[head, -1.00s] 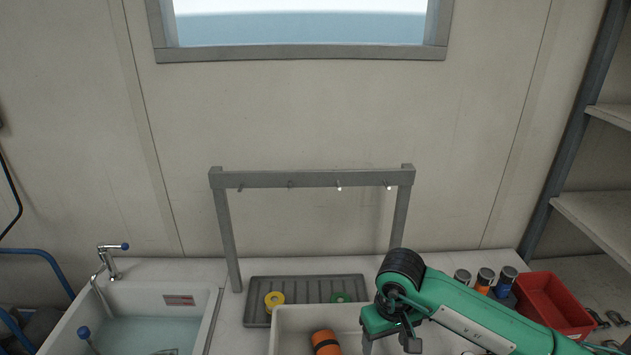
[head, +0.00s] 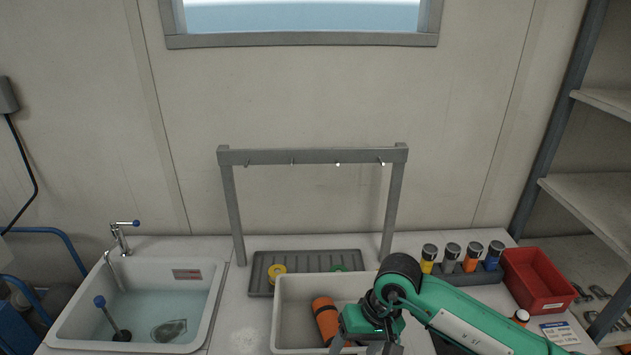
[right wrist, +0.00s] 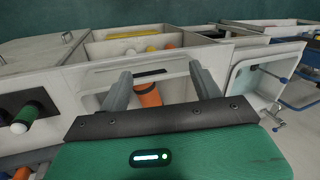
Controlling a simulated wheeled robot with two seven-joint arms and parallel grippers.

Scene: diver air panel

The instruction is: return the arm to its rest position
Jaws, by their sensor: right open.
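My right arm, green with a black joint, comes in from the lower right of the head view. My right gripper (head: 366,349) is at the bottom edge there, partly cut off, over the white bin. In the right wrist view my right gripper (right wrist: 162,84) shows two grey fingers spread apart with nothing held between them. An orange cylinder (head: 326,318) with a dark band lies in the white bin (head: 290,287), left of my gripper. The orange cylinder also shows beyond the fingers in the right wrist view (right wrist: 149,96). My left gripper is not in view.
A grey rack frame (head: 312,157) with pegs stands behind a ribbed grey tray (head: 310,257) holding a yellow ring (head: 277,272) and a green ring (head: 338,268). A water-filled sink (head: 150,300) is left. Several capped cylinders (head: 473,256) and a red bin (head: 538,280) are right.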

